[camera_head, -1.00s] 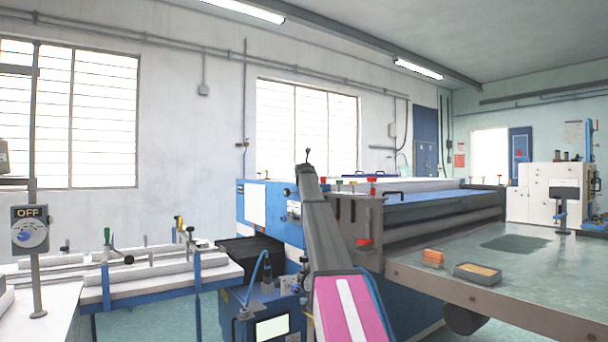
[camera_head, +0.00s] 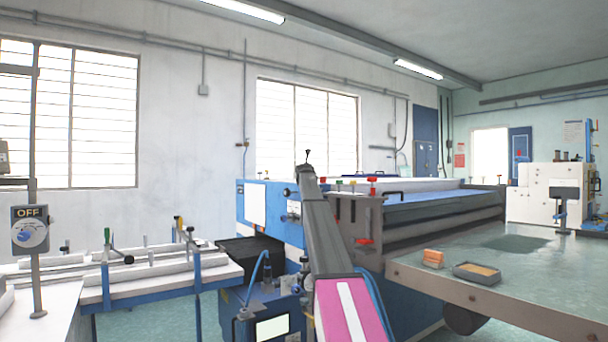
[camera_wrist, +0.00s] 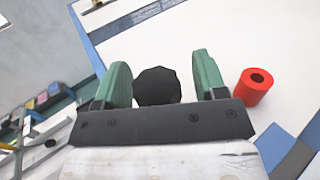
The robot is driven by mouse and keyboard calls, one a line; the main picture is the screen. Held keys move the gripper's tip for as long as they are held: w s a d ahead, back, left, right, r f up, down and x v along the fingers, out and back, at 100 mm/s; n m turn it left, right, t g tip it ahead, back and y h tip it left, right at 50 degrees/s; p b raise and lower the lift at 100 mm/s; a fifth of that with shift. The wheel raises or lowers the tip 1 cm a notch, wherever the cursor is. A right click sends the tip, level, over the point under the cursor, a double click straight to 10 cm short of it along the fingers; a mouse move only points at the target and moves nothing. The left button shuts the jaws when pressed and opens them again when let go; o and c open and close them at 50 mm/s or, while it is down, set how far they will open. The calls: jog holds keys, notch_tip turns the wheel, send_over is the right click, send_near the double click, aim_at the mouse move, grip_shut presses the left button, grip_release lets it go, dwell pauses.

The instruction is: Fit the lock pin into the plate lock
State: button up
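My arm reaches away across the machine in the head view, and its gripper fingers cannot be made out there. In the wrist view my gripper (camera_wrist: 161,78) has two green fingers standing apart. A black rounded knob (camera_wrist: 157,88) shows between them, close to the left finger with a gap to the right one. Its lower part is hidden by the gripper body. I cannot tell whether it belongs to the lock pin. A red cylinder with a dark hole (camera_wrist: 254,87) stands just right of the right finger on a white surface. The plate lock cannot be picked out for certain.
The blue machine (camera_head: 265,210) carries small coloured knobs along its top, a red one (camera_head: 371,181) among them. A metal table (camera_head: 540,275) at right holds an orange block (camera_head: 433,257) and a shallow tray (camera_head: 477,279). A rack (camera_head: 150,270) stands at left.

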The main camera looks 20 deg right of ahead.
jog(key=c, duration=0.9)
jog(key=shift+c, duration=0.2)
jog(key=shift+r, duration=0.3)
jog(key=shift+r, duration=0.3)
jog(key=shift+r, duration=1.7)
jog(key=shift+r, duration=1.9)
